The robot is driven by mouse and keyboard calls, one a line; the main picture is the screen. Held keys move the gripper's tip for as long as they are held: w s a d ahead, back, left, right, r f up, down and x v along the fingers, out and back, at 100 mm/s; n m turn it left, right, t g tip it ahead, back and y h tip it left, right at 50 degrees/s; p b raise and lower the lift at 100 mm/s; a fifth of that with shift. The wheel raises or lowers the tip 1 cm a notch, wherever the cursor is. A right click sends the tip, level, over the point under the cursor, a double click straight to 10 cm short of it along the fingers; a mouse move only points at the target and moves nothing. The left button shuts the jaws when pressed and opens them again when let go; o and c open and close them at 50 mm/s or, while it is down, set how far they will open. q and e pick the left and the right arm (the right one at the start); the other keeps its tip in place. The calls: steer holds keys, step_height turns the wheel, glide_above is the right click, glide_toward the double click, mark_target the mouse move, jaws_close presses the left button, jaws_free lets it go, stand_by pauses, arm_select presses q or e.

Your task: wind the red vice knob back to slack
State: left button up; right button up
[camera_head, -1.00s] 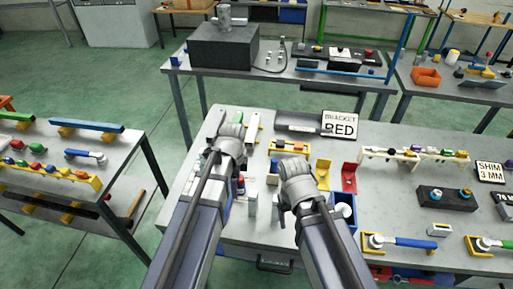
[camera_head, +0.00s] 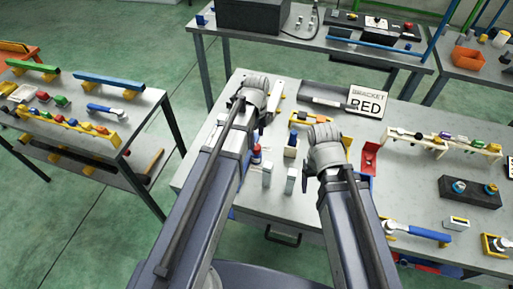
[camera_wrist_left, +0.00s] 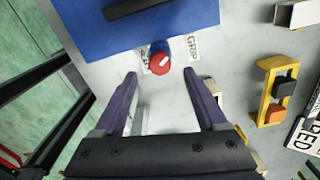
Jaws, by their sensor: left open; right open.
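The red vice knob (camera_wrist_left: 160,62) is in the left wrist view, with a pale pointer mark on its top. It sits at the edge of the blue vice (camera_wrist_left: 110,38), between two white labels; the right one reads GRIP (camera_wrist_left: 192,47). My left gripper (camera_wrist_left: 161,76) is open and empty. Its two fingers straddle the knob's line, with the knob just beyond the fingertips and no contact visible. My right gripper (camera_head: 325,150) hangs over the bench, fingers hidden.
The grey bench (camera_head: 420,185) holds a BRACKET RED sign (camera_head: 367,102), a red bracket (camera_head: 369,158) and a rack of coloured knobs (camera_head: 440,142). A yellow bracket (camera_wrist_left: 265,97) lies right of my left gripper. Another table (camera_head: 140,103) stands at the left, across green floor.

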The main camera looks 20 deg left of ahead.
mark_target(256, 146)
arm_select(q)
step_height(256, 146, down, 5)
steer(key=b, duration=0.3)
steer(key=shift+r+b, duration=0.2)
steer(key=shift+b, duration=0.1)
steer(key=shift+r, duration=0.1)
jaws_close()
